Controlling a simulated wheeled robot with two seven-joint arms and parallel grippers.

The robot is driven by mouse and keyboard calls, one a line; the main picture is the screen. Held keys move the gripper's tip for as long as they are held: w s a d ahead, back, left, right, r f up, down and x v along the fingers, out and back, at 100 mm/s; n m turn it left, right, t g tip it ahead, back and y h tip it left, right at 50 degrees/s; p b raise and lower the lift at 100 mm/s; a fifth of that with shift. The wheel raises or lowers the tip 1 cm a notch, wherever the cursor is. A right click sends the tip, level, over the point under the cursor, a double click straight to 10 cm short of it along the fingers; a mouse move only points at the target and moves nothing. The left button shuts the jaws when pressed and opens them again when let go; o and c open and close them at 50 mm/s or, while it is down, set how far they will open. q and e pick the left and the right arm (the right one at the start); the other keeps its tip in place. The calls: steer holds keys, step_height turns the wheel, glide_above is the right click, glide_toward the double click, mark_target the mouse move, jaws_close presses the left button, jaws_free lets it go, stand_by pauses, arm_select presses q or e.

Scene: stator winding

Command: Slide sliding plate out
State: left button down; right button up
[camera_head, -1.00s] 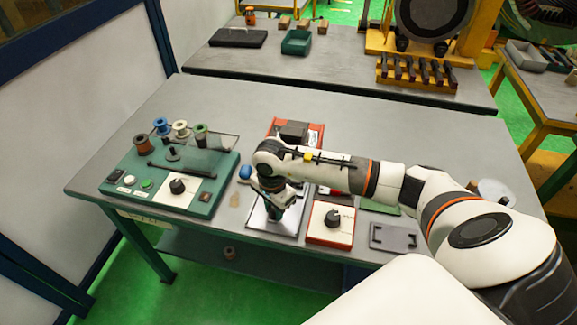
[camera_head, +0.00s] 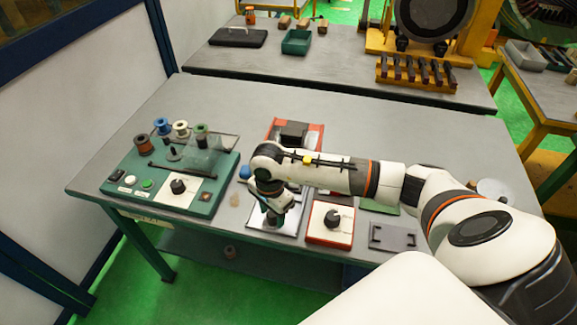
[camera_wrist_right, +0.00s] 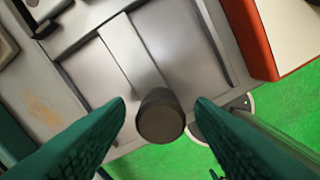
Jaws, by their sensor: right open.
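The sliding plate (camera_wrist_right: 186,52) is a smooth grey metal plate in the right wrist view. A dark round knob (camera_wrist_right: 161,122) stands at its front end. My right gripper (camera_wrist_right: 160,104) is open, with one green finger on each side of the knob and a gap visible to each fingertip. The plate appears set in its frame between side rails. In the head view the gripper covers the knob and part of the plate. My left gripper is not in view.
A red-edged box with a black dial (camera_head: 331,219) stands close right of the plate. A green winding station with spools (camera_head: 175,188) stands to the left. A grey bracket (camera_head: 393,237) lies at the right. The table's front edge (camera_head: 215,229) is near the plate.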

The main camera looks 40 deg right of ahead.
steer(key=shift+r+p, duration=1.15)
steer(key=shift+r, duration=1.5)
